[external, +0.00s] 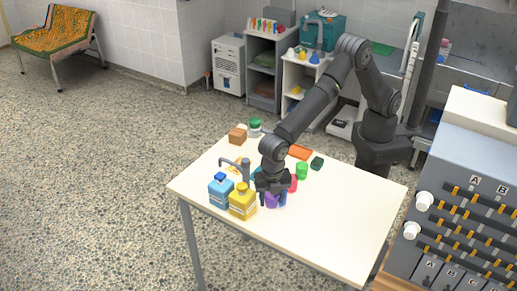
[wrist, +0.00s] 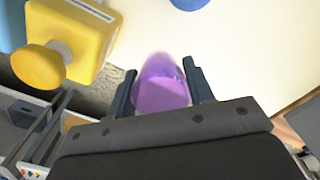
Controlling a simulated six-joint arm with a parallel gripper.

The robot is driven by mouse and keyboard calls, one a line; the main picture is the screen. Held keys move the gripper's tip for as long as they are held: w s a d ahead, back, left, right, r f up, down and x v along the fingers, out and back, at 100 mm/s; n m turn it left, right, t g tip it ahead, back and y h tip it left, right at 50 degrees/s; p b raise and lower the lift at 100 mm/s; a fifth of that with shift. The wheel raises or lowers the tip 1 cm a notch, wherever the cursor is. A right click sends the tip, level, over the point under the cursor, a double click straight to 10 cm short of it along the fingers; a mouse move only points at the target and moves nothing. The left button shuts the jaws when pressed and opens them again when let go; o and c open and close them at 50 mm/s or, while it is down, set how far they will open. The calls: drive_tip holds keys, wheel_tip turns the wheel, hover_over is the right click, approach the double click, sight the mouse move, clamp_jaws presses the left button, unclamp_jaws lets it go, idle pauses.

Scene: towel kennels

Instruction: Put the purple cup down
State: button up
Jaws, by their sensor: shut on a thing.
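The purple cup (wrist: 160,85) is between the two fingers of my gripper (wrist: 160,92) in the wrist view. The fingers are shut on it, one on each side. In the external view the purple cup (external: 271,201) shows partly below my gripper (external: 271,188), low over the front part of the white table (external: 310,225). My gripper hides much of the cup there. I cannot tell whether the cup's base touches the table.
A yellow bottle (external: 242,202) stands just left of my gripper, with a blue bottle (external: 221,190) beside it. A green cup (external: 302,171), a dark green block (external: 317,163) and an orange block (external: 300,152) lie behind. The table's right side is clear.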

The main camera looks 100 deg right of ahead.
drive_tip(key=w+d+r+n, duration=0.1)
drive_tip(key=w+d+r, duration=0.1)
drive_tip(key=d+r, duration=0.45)
drive_tip(key=w+d+r, duration=0.1)
drive_tip(key=d+r, duration=0.3)
drive_tip(key=d, duration=0.6)
drive_tip(key=shift+m, duration=0.5)
drive_tip(key=s+d+f, duration=0.1)
drive_tip(key=f, duration=0.3)
drive_tip(key=s+d+f, duration=0.2)
drive_tip(key=f, duration=0.2)
drive_tip(key=s+d+f, duration=0.2)
drive_tip(key=f, duration=0.2)
drive_tip(key=shift+s+d+f, duration=0.1)
drive_tip(key=shift+d+f, duration=0.15)
drive_tip(key=shift+f, duration=2.3)
